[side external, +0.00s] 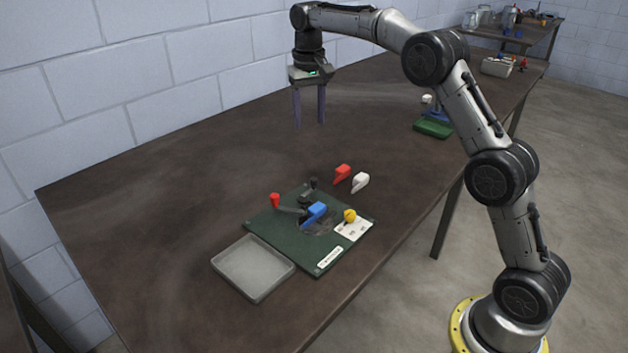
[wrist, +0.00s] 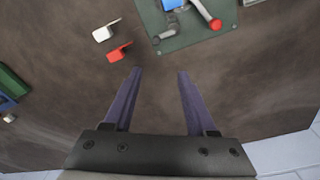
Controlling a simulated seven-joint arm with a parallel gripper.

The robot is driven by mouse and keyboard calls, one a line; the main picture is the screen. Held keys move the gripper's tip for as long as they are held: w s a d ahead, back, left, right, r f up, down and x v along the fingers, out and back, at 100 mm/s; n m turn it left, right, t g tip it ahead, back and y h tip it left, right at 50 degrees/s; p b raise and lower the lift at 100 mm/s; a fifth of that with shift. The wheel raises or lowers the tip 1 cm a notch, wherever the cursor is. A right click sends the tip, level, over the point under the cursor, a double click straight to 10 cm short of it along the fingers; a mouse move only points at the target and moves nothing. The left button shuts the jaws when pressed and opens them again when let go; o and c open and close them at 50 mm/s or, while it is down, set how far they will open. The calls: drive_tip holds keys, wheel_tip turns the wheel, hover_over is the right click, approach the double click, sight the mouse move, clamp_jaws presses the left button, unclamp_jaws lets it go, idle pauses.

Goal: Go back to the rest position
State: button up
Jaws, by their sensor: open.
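My gripper (side external: 310,122) hangs above the far part of the brown table (side external: 150,180), fingers pointing down, open and empty. In the wrist view my gripper (wrist: 158,72) shows two purple fingers spread apart with only bare table between them. The green forming board (side external: 275,249) lies on the table nearer the front, clear of my gripper. On it are a blue block (side external: 317,210), a red-knobbed lever (side external: 275,200) and a yellow knob (side external: 350,215). A red piece (side external: 342,172) and a white piece (side external: 360,181) lie beside the board.
An empty grey tray (side external: 253,268) lies left of the board. A green tray (side external: 433,128) with blue and white items stands at the table's right edge. A block wall (side external: 110,90) runs along the back. A second table with several items is at the far right.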

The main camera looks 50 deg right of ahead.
drive_tip(key=s+a+r+t, duration=0.2)
drive_tip(key=s+a+r, duration=0.2)
drive_tip(key=s+r, duration=0.5)
drive_tip(key=s+a+r+n+t, duration=0.1)
drive_tip(key=s+a+r, duration=0.1)
drive_tip(key=s, duration=0.4)
drive_tip(key=s+a+r+n, duration=0.1)
drive_tip(key=s+r, duration=0.2)
drive_tip(key=s, duration=0.2)
drive_tip(key=s+a+f+n+t, duration=0.2)
drive_tip(key=s+a+f+n, duration=0.1)
drive_tip(key=s+f, duration=1.1)
drive_tip(key=s, duration=0.3)
drive_tip(key=shift+s+f+y, duration=0.25)
drive_tip(key=shift+y, duration=0.05)
